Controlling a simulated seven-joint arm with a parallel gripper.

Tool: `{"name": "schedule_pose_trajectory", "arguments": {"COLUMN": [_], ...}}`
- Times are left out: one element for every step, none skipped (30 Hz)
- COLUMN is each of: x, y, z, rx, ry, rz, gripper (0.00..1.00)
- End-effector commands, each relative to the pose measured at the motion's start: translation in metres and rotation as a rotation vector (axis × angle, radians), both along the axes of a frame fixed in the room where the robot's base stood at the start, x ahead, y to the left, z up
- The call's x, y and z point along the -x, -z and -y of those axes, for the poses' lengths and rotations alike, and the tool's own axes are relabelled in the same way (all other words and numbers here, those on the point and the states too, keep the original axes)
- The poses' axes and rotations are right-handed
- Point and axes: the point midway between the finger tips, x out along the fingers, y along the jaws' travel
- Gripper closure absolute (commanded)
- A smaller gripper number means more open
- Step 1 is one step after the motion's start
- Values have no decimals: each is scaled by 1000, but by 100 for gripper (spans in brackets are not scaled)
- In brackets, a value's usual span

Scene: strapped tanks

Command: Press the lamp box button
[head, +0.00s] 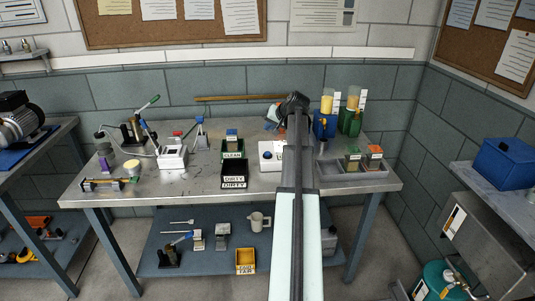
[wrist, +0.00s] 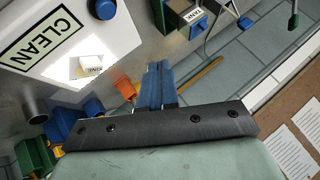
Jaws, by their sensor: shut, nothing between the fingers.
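The lamp box (head: 267,164) is a white box on the steel bench, partly hidden behind my arm in the head view. In the wrist view the lamp box (wrist: 62,28) fills the upper left, with a "CLEAN" label, a bright lit window (wrist: 75,68) and a round blue button (wrist: 104,9). The button (head: 267,155) also shows small in the head view. My gripper (wrist: 158,70) is shut and empty, its blue fingers apart from the box and button. In the head view my arm mostly hides the gripper.
A green CLEAN bin (head: 233,155) and black DIRTY bin (head: 234,181) stand left of the box. A grey tray (head: 350,176) and blue and green dispensers stand to the right.

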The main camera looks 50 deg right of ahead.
Motion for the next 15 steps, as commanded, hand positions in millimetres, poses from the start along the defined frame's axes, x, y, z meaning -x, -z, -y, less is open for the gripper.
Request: {"name": "schedule_pose_trajectory", "arguments": {"x": [0,1,1,1,1,1,1,1,1,1,1,1,1,1,1], "y": [-1,-1,-1,-1,-1,-1,-1,-1,-1,-1,0,0,1,2,4], "z": [1,2,2,2,2,2,2,1,1,1,1,1,1,1,1], "rx": [1,1,1,1,1,1,1,1,1,1,1,0,0,0,0], "ry": [2,4,4,4,4,4,4,4,3,3,3,3,3,3,3], "rz": [1,1,1,1,1,1,1,1,0,0,0,1,1,1,1], "gripper": [100,100,100,100,100,100,100,100,100,100,100,100,100,100,100]}}
